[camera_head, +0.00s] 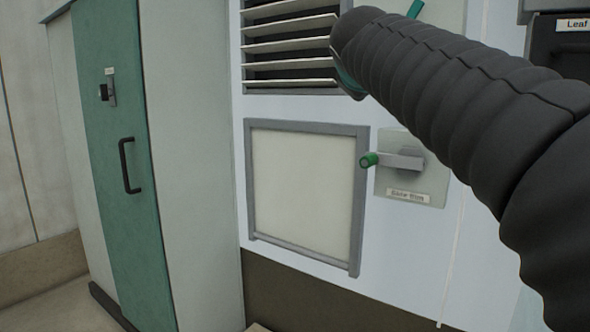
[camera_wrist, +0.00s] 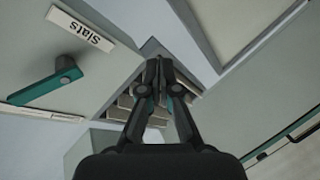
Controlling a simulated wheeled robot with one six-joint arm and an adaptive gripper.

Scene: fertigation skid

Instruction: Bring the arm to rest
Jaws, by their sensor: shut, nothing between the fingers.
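My arm, in a black ribbed sleeve (camera_head: 470,110), reaches from the lower right to the top middle of the head view, in front of the wall unit. Its far end hides part of the slatted vent and the plate beside it. My gripper (camera_wrist: 158,72) shows in the wrist view with its fingertips together and nothing between them. It is in front of the slats (camera_wrist: 122,103), which show behind and beside the fingers. The gripper itself is hidden in the head view.
The slatted vent (camera_head: 290,45) sits above a framed pale panel (camera_head: 303,190). A green-tipped lever (camera_head: 400,161) sticks out right of the panel. A teal lever (camera_wrist: 45,85) is near the "Slats" label (camera_wrist: 80,28). A green cabinet door (camera_head: 115,200) stands left.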

